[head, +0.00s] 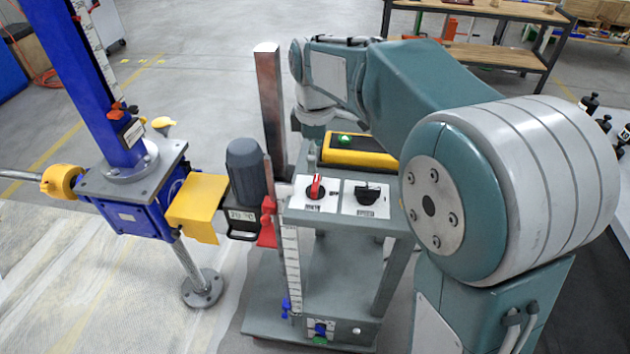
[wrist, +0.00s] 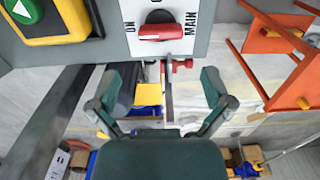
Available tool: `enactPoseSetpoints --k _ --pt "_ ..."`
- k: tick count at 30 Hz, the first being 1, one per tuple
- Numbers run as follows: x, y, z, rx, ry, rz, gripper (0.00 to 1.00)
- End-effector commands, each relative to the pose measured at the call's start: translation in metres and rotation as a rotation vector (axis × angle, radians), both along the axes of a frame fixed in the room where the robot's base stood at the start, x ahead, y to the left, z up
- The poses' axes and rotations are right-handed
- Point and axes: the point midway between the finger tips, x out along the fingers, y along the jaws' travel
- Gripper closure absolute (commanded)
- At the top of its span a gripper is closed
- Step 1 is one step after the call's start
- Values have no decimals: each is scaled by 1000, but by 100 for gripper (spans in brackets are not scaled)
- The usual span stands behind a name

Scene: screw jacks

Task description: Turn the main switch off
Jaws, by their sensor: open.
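The main switch (head: 315,187) is a red handle on a white plate at the left of the grey panel top. In the wrist view the red handle (wrist: 160,32) lies across a black round base, between the printed words ON and MAIN. My gripper (wrist: 158,82) is open and empty, its two dark green fingers spread wide. The switch shows ahead of the fingers, near the top of the wrist view, and no finger appears to touch it. In the head view my fingers are mostly hidden behind my arm and the panel parts.
A black switch (head: 367,193) sits on a second white plate to the right. A yellow box (head: 360,152) with a green button stands behind the switches. A tall metal post (head: 268,100) and a dark motor (head: 246,170) stand to the left. A blue screw jack (head: 130,195) is farther left.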

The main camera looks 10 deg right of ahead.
Motion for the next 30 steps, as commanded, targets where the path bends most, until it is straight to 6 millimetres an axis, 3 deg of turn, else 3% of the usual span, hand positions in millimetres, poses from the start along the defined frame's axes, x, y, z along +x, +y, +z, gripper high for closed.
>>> enactPoseSetpoints --k 6,12,23,24,28,30 --pt "0 0 -43 -1 3 -1 0" --pt "0 0 -70 -1 1 -2 0" --pt "0 0 -78 0 -1 -3 0" --pt "0 0 -78 0 -1 -3 4" --pt "0 0 -78 0 -1 -3 62" --pt "0 0 -78 0 -1 -3 68"
